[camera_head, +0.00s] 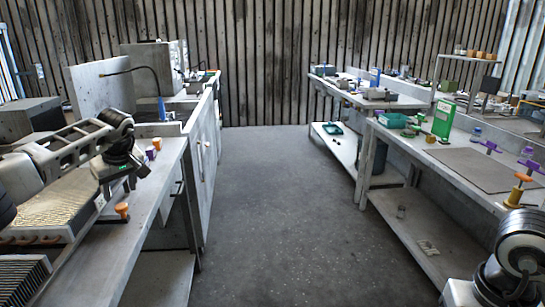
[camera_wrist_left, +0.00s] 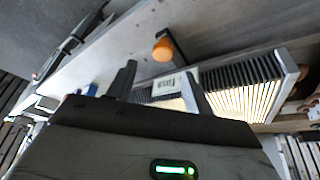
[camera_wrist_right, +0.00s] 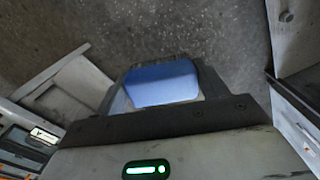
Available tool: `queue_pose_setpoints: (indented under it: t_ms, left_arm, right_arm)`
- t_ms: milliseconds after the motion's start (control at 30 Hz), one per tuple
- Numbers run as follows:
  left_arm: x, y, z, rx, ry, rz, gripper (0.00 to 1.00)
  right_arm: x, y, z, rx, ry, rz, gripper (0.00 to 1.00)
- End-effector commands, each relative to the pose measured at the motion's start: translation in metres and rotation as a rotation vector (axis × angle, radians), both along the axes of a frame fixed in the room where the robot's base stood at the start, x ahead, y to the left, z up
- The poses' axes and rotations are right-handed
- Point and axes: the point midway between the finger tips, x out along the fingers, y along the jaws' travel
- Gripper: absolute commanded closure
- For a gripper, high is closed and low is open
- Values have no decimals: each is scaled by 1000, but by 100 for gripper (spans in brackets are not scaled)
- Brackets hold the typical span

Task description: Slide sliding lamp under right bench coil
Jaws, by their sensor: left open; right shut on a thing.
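A finned coil (camera_head: 50,208) lies on the left bench, its fins glowing warm; a second, darker coil (camera_head: 22,280) lies nearer. An orange knob (camera_head: 122,209) stands on the bench just right of the lit coil; I cannot tell whether it belongs to the sliding lamp, whose body is hidden. My left gripper (camera_head: 106,190) is open above the lit coil's right edge. In the left wrist view, the orange knob (camera_wrist_left: 163,49) is beyond the open fingers and the lit coil (camera_wrist_left: 245,98) lies to the right. My right gripper (camera_wrist_right: 163,88) is shut on a blue object (camera_wrist_right: 162,84).
Purple and orange cups (camera_head: 153,148) stand farther along the left bench. The right bench holds a grey mat (camera_head: 487,170), a green box (camera_head: 443,117) and purple-handled pieces (camera_head: 489,146). A wide, clear floor aisle (camera_head: 275,200) runs between the benches.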

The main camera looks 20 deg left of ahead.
Motion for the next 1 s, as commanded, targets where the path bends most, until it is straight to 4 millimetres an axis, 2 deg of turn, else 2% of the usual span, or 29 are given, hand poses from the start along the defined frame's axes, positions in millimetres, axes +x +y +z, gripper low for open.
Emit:
queue_pose_setpoints:
  t_ms: [100, 333, 500, 1000]
  left_arm:
    - [-3, -9, 25, 1, -5, -2, 49]
    - [-8, -20, 53, 1, -3, -1, 49]
    - [-9, -22, 59, 2, -1, 1, 49]
    - [-9, -22, 59, 1, -1, 0, 49]
  right_arm:
    - [0, 0, -2, 0, -1, 0, 52]
    - [0, 0, -4, 0, -1, 0, 52]
    - [0, 0, -4, 0, -1, 0, 52]
    - [0, 0, -4, 0, 0, 0, 52]
